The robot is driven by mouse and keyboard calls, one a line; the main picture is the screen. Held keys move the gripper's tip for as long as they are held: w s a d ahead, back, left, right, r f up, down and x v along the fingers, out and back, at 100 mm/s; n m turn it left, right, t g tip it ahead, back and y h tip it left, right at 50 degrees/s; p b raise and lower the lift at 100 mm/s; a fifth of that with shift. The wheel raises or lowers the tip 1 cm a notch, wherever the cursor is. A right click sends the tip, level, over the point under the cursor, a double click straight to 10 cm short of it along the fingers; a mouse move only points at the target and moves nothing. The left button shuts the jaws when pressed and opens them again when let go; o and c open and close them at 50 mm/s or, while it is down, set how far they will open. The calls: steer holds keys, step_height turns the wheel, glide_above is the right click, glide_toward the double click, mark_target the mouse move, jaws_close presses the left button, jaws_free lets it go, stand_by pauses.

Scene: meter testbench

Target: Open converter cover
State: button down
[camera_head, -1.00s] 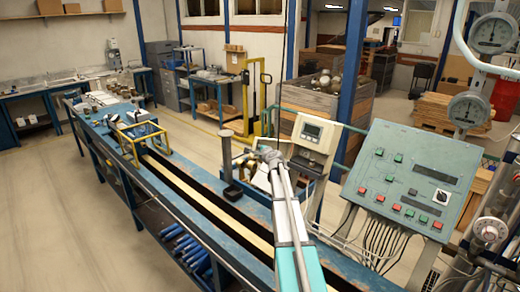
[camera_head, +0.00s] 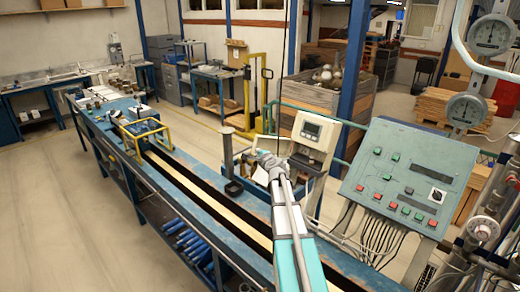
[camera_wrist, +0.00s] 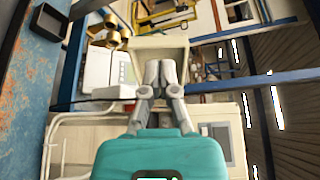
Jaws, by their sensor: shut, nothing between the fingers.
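A cream converter-like unit with a small display (camera_head: 311,130) stands right of and behind my gripper (camera_head: 266,158) in the head view. I cannot tell for sure which part is the converter cover. In the wrist view my gripper (camera_wrist: 160,70) is shut, its grey fingers together and empty. A cream panel (camera_wrist: 176,48) lies behind the fingertips; whether they touch it is unclear. A white box (camera_wrist: 103,70) is just left of the fingers, and a cream housing with a dark window (camera_wrist: 222,135) is at lower right. My arm hides part of the bench beyond it.
A green control panel (camera_head: 408,180) with buttons stands at right. The long blue bench (camera_head: 205,210) carries a yellow frame (camera_head: 146,137) and a grey post (camera_head: 228,155). Pipes and gauges (camera_head: 492,35) crowd the far right. Floor left of the bench is clear.

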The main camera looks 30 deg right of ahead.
steer(key=shift+s+a+r, duration=0.2)
steer(key=shift+s+a, duration=0.25)
steer(key=shift+a, duration=0.05)
stand_by(0.3)
steer(key=s+a+f+n+g+y+b, duration=0.35)
steer(key=a+f+n, duration=0.35)
steer(key=a, duration=0.5)
steer(key=s+a+f+n+g+y+b, duration=0.2)
steer(key=s+a+f+n+g+y, duration=0.15)
steer(key=a+f+n, duration=0.6)
steer(key=s+a+f+n+g+h+b, duration=0.1)
steer(key=s+a+f+n+g, duration=0.1)
steer(key=s, duration=0.5)
steer(key=s+a+f+n+g+h+b, duration=0.1)
steer(key=s+a+f+n+g+b, duration=0.1)
steer(key=s+a+f+g, duration=0.2)
steer(key=s+a+f+n+g+h+b, duration=0.2)
steer(key=s+a, duration=0.4)
steer(key=s, duration=0.4)
step_height(320, 180, down, 2)
steer(key=shift+s+a+f+n+g, duration=0.1)
steer(key=shift+s+a+n+g, duration=0.1)
steer(key=shift+n+g, duration=0.4)
